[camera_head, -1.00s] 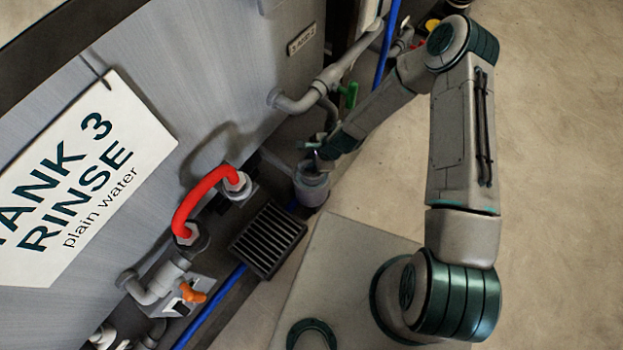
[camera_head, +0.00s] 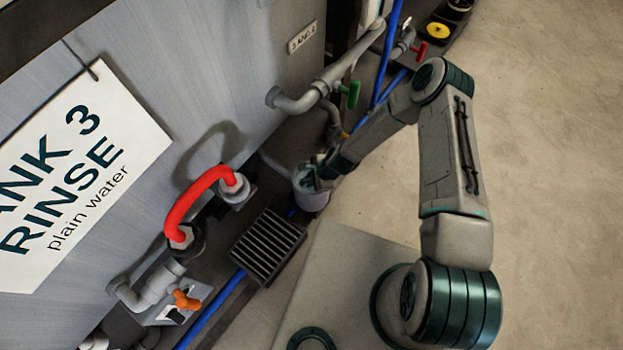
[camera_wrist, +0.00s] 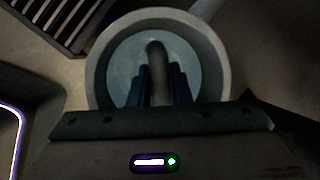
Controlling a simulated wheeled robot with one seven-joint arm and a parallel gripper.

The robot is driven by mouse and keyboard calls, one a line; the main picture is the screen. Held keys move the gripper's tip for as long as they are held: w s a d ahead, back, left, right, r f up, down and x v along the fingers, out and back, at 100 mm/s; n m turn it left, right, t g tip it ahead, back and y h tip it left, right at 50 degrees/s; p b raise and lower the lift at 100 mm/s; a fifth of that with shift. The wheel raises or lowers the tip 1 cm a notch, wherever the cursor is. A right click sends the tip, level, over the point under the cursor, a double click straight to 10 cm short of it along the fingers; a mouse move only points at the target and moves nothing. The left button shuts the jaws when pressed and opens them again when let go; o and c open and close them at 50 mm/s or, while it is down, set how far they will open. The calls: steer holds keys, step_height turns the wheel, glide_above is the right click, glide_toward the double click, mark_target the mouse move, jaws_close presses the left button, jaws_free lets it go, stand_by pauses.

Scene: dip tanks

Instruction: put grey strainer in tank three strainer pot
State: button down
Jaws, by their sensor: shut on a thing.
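The tank three strainer pot (camera_head: 311,201) is a round light grey pot on the floor by the tank's base. In the wrist view, its thick round rim (camera_wrist: 96,72) surrounds my fingertips. My gripper (camera_head: 318,172) points down into the pot mouth. In the wrist view, my gripper (camera_wrist: 157,88) has its two dark fingers shut on a grey rounded bar, which I take as the grey strainer's handle (camera_wrist: 156,62). A paler round surface shows below it inside the rim. The strainer's lower part is hidden, so I cannot tell whether it rests on the pot's bottom.
A dark slotted grate (camera_head: 268,246) lies left of the pot, also in the wrist view (camera_wrist: 62,18). A red hose loop (camera_head: 199,204), an orange-handled valve (camera_head: 187,299) and a green-handled valve (camera_head: 350,95) are near the tank. The sign (camera_head: 78,165) reads TANK 3 RINSE. Open floor lies right.

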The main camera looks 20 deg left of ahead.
steer(key=shift+f, duration=0.15)
steer(key=c, duration=1.3)
jaws_free()
steer(key=shift+c, duration=0.2)
